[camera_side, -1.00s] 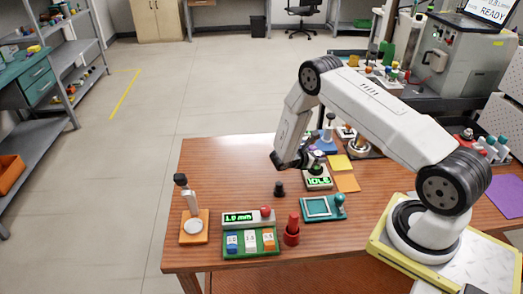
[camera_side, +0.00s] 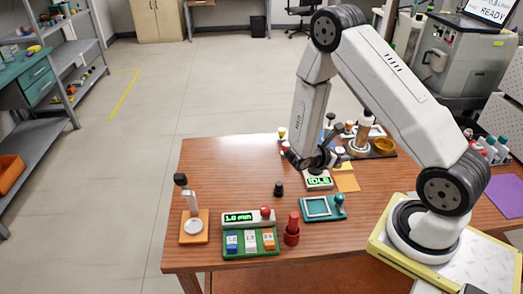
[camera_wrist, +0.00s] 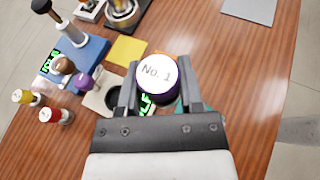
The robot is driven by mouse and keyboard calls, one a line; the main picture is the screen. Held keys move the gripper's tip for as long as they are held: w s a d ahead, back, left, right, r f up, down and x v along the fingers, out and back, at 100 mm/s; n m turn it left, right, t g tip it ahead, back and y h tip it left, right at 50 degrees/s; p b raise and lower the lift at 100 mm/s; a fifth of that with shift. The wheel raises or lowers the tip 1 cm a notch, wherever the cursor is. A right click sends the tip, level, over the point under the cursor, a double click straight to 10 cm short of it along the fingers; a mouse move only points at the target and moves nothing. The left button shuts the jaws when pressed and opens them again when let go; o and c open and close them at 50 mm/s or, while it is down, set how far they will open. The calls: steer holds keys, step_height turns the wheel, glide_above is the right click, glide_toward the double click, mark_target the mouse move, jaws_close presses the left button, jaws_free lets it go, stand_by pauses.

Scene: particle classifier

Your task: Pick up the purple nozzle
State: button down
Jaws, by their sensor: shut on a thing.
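In the wrist view, the purple nozzle (camera_wrist: 158,93) sits between the two fingers of my gripper (camera_wrist: 158,98). It shows as a round piece with a white face reading "No. 1" and a purple rim. My gripper is shut on it. In the side view, my gripper (camera_side: 313,163) is low over the table, just above and behind the green "IDLE" display (camera_side: 319,181). The nozzle's lower part is hidden, so I cannot tell its clearance from what is below.
A blue stand (camera_wrist: 82,57) is at the left in the wrist view, with small yellow (camera_wrist: 22,97), red (camera_wrist: 48,115) and purple (camera_wrist: 84,82) pieces near it. A teal frame (camera_side: 321,208) and a black piece (camera_side: 279,189) stand in front.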

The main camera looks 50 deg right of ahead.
steer(key=shift+s+a+r, duration=0.4)
steer(key=shift+s+a, duration=0.05)
steer(key=shift+s, duration=0.3)
steer(key=shift+s+a+r, duration=0.35)
steer(key=shift+s+a, duration=0.05)
steer(key=shift+s, duration=0.3)
steer(key=shift+w, duration=0.1)
